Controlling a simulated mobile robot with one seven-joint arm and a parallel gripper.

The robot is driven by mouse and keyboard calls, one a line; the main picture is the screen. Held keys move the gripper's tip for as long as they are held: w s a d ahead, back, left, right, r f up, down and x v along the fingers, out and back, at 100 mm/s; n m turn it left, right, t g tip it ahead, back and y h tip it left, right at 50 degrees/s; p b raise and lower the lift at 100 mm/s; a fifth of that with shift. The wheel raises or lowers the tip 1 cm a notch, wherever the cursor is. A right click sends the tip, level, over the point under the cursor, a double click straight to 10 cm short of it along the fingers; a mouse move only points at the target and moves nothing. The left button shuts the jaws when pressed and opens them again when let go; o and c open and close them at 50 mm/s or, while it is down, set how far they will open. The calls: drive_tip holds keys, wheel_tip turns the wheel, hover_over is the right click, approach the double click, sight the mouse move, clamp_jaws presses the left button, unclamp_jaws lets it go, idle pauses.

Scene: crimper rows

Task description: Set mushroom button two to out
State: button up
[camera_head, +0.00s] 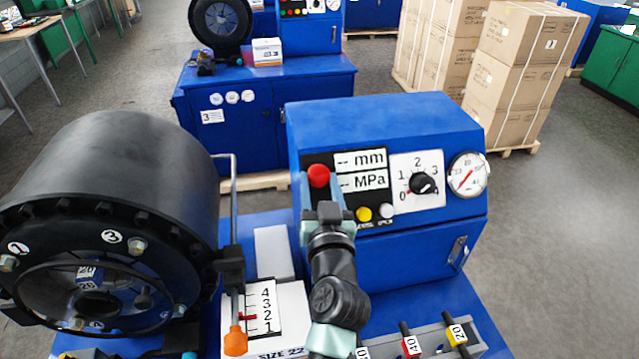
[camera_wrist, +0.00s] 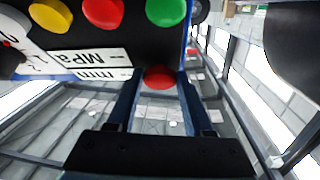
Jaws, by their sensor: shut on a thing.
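The red mushroom button (camera_head: 319,175) sits at the upper left of the black panel on the blue control cabinet (camera_head: 390,115). My gripper (camera_head: 320,186) reaches up to it from below, with one finger on each side of the red cap. In the wrist view, the red cap (camera_wrist: 160,79) lies between the two fingertips of my gripper (camera_wrist: 160,84), which is shut on it. The button's stem is hidden, so I cannot tell whether it is in or out. No number for this button is readable.
Yellow (camera_head: 364,214) and white (camera_head: 386,211) buttons sit close below right. The selector dial (camera_head: 422,184) and round gauge (camera_head: 467,176) are farther right. A black crimper drum (camera_head: 130,170) and a lever with an orange knob (camera_head: 235,340) stand left of my arm.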

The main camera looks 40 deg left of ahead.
clamp_jaws()
drive_tip(key=shift+d, duration=0.1)
drive_tip(key=shift+s+d+r+b, duration=0.2)
drive_tip(key=shift+s+d+b, duration=0.1)
drive_tip(key=shift+b, duration=0.1)
drive_tip(key=o, duration=0.6)
unclamp_jaws()
drive_tip(key=shift+c, duration=0.2)
drive_tip(key=o, duration=0.5)
drive_tip(key=shift+d+r, duration=0.1)
drive_tip(key=shift+r, duration=0.05)
